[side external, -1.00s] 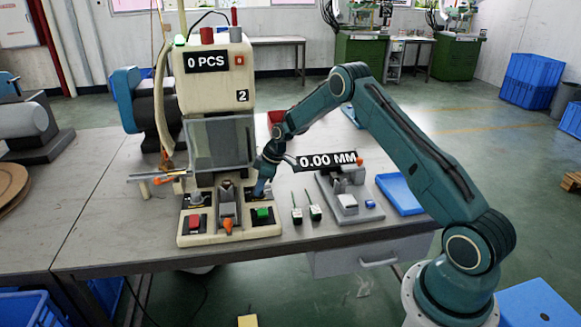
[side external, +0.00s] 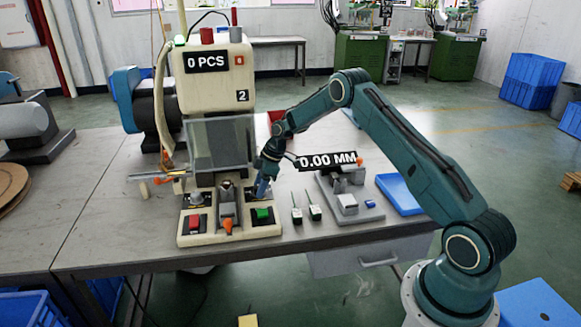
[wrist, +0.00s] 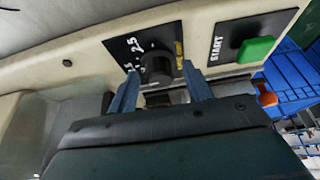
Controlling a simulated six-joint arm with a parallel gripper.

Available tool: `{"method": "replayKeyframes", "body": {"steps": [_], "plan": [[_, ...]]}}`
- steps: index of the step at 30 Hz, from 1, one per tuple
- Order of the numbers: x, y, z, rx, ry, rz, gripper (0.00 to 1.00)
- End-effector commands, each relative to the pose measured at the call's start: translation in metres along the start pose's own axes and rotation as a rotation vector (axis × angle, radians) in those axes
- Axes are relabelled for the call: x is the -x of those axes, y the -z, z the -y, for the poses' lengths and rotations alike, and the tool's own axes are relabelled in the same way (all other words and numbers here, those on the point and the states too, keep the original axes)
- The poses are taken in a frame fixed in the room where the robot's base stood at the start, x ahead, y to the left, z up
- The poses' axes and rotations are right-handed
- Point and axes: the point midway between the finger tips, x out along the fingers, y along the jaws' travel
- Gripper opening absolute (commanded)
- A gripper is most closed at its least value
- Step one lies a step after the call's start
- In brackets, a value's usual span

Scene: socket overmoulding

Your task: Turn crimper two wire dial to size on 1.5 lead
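Crimper two (side external: 213,75) is the beige machine marked "2", with a "0 PCS" display. Its black wire dial (wrist: 157,66) shows in the wrist view on a black plate with white size marks, "2.5" among them. Which mark the dial points to is too small to tell. My gripper (wrist: 158,72) is open, with one blue finger on each side of the dial and gaps showing between fingers and knob. In the side view my gripper (side external: 263,188) is at the machine's right front and hides the dial.
The green start button (wrist: 255,49) is right of the dial. A red button (side external: 195,222) is at the machine's left front. A measuring device (side external: 345,200) reading "0.00 MM" and a blue tray (side external: 400,194) are further right.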

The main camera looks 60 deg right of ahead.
Motion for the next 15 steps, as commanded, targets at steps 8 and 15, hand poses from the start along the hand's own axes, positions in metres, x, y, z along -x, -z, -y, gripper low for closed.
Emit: {"method": "replayKeyframes", "body": {"steps": [8,15], "plan": [[0.0002,0.0005,-0.0003,0.000,-0.001,-0.001,0.51],[0.0085,0.0008,-0.0006,0.000,-0.002,-0.002,0.51]]}}
